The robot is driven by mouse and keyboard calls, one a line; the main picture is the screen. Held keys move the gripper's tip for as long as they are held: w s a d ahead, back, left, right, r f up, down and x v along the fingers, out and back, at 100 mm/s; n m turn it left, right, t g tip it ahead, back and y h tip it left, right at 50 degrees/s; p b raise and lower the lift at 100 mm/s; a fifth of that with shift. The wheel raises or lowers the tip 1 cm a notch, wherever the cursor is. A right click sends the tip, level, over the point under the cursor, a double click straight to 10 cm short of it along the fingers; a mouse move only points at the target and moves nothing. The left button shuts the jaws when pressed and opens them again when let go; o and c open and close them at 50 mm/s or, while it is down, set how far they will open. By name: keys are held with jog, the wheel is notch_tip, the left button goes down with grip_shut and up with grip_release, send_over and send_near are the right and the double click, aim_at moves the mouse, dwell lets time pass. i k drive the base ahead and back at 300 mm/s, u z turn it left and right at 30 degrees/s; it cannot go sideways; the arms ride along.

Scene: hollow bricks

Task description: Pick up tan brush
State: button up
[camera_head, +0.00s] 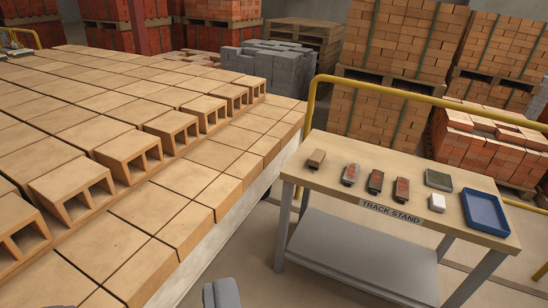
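A small tan block that looks like the tan brush (317,158) lies near the left end of the table marked TRACK STAND (410,222). Its bristles are too small to make out. Grey tips of my gripper (221,293) show at the bottom edge of the view, left of the table and well apart from the tan brush. Most of the gripper is cut off by the frame, so I cannot tell whether it is open or shut.
A yellow rail (385,88) runs behind. Hollow bricks (130,155) fill the left.

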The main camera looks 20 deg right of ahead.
aim_at(315, 161)
jog(key=z, duration=0.05)
jog(key=i, duration=1.6)
jog(key=z, duration=0.5)
jog(key=i, duration=1.5)
jog(key=z, duration=0.25)
